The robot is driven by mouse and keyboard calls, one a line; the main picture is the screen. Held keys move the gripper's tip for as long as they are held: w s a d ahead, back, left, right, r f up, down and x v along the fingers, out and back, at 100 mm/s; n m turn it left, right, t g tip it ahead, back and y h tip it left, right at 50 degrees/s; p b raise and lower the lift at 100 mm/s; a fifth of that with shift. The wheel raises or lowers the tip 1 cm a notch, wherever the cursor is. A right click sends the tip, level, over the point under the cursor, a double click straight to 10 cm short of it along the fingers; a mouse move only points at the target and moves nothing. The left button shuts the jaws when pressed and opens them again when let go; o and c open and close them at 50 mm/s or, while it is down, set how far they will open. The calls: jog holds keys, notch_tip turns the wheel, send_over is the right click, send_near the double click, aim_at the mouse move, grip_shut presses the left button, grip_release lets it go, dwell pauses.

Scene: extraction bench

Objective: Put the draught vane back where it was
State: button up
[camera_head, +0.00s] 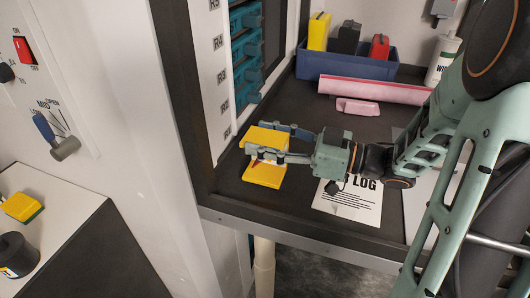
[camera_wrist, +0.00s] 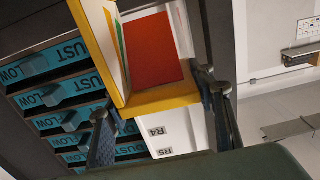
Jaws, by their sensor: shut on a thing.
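A yellow-framed piece (camera_head: 264,174), which looks like the draught vane, is between the fingers of my gripper (camera_head: 261,140). In the wrist view the piece (camera_wrist: 165,99) shows a yellow edge, a red panel and thin white and green strips. My gripper (camera_wrist: 160,108) is shut on it, one finger on each side. In the head view it is over the front left part of the dark bench (camera_head: 240,193), close to the labelled panel. I cannot tell whether it touches the bench. The fingers hide its middle.
Teal slotted drawers (camera_head: 245,50) marked with flow labels stand at left of the bench, beside the R-labels. A blue bin (camera_head: 345,66) with coloured blocks, a pink roll (camera_head: 375,90), a small pink piece (camera_head: 357,106) and a white bottle (camera_head: 442,60) stand behind. A LOG sheet (camera_head: 345,208) lies in front.

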jog(key=shift+f+b, duration=0.5)
jog(key=shift+f, duration=0.55)
jog(key=shift+f, duration=0.2)
jog(key=o, duration=1.8)
jog(key=shift+r, duration=0.1)
jog(key=shift+r, duration=0.2)
jog(key=v, duration=1.2)
